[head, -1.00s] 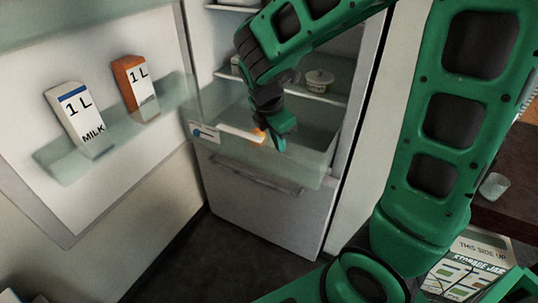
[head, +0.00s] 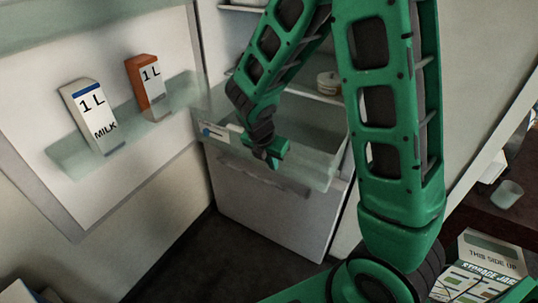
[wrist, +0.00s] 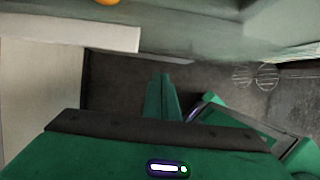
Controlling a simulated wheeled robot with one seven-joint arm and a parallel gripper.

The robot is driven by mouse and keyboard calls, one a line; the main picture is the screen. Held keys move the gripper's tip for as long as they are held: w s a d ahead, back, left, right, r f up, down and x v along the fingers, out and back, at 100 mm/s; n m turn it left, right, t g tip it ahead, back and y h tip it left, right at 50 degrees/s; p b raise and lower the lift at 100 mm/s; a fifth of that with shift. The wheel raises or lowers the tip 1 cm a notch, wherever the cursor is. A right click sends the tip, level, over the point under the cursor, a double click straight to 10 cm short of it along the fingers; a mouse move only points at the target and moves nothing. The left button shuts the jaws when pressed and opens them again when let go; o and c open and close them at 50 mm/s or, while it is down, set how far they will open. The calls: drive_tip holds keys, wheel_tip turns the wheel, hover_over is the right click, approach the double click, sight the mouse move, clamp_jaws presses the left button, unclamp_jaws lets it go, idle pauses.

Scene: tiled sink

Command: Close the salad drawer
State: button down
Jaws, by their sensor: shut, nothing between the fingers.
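The salad drawer (head: 318,172) is a clear, glassy bin low in the open fridge, pulled out past the cabinet front. A white packet with a blue mark (head: 218,132) shows at its left side. My green gripper (head: 274,160) is shut and empty at the drawer's front edge, near its middle. Whether it touches the front panel I cannot tell. The arm hides part of the drawer's inside. In the wrist view, my gripper (wrist: 170,95) points over dark floor, with a pale block (wrist: 75,40) and an orange thing (wrist: 107,2) beyond.
The fridge door stands open at left, with a milk carton (head: 92,115) and an orange carton (head: 145,85) on its shelf. A grey lower front with a handle (head: 255,178) is under the drawer. A lidded pot (head: 328,82) sits on the shelf above. A box (head: 480,265) stands lower right.

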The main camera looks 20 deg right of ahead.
drive_tip(key=shift+w+d, duration=0.6)
drive_tip(key=shift+d, duration=0.25)
drive_tip(key=shift+w+d, duration=0.6)
drive_tip(key=shift+d, duration=0.2)
